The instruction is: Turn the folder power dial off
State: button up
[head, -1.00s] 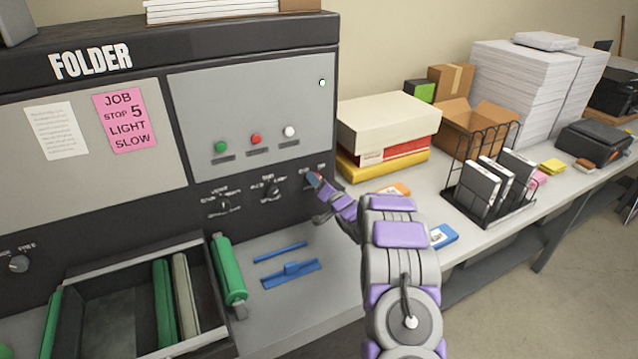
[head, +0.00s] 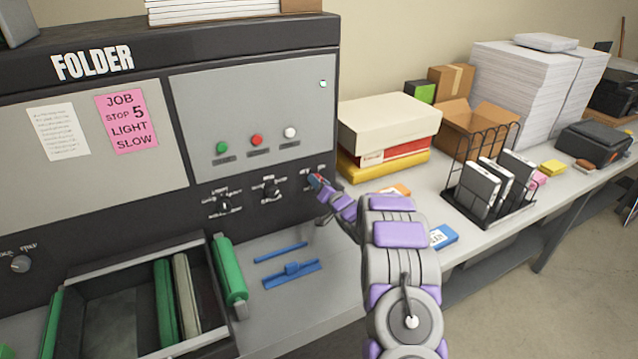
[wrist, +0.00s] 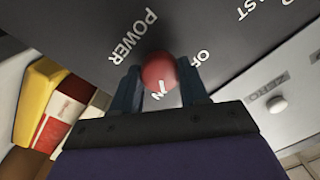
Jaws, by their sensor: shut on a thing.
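The folder (head: 250,105) is a dark machine with a light grey control panel, at the left in the head view. Its power dial (wrist: 159,72) is a red knob in the wrist view, beside the printed word POWER and the OFF marking. A white pointer mark shows on the knob's lower part. My gripper (wrist: 160,88) has one finger on each side of the red dial and is shut on it. In the head view my gripper (head: 317,184) is at the lower right of the folder's front and mostly hides the dial.
Other dark dials (head: 270,190) sit left of my gripper. Green, red and white buttons (head: 256,140) are above. Boxes (head: 388,125) and a wire rack (head: 485,185) stand on the table to the right. An open tray with green rollers (head: 233,270) juts out at lower left.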

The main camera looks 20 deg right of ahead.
jog(key=shift+a+f+n+g+h+b, duration=0.2)
jog(key=shift+n+b, duration=1.65)
jog(key=shift+n, duration=2.05)
jog(key=shift+d+r+n+g+h+b, duration=0.1)
jog(key=shift+n+h+b, duration=0.2)
jog(key=shift+n+b, duration=2.55)
jog(key=shift+n+p, duration=0.95)
jog(key=shift+n, duration=0.3)
jog(key=o, duration=1)
jog(key=shift+o, duration=0.2)
jog(key=shift+s, duration=0.15)
jog(key=s+r+p, duration=0.1)
jog(key=s+p, duration=0.2)
jog(key=s, duration=1.4)
jog(key=shift+d, duration=0.3)
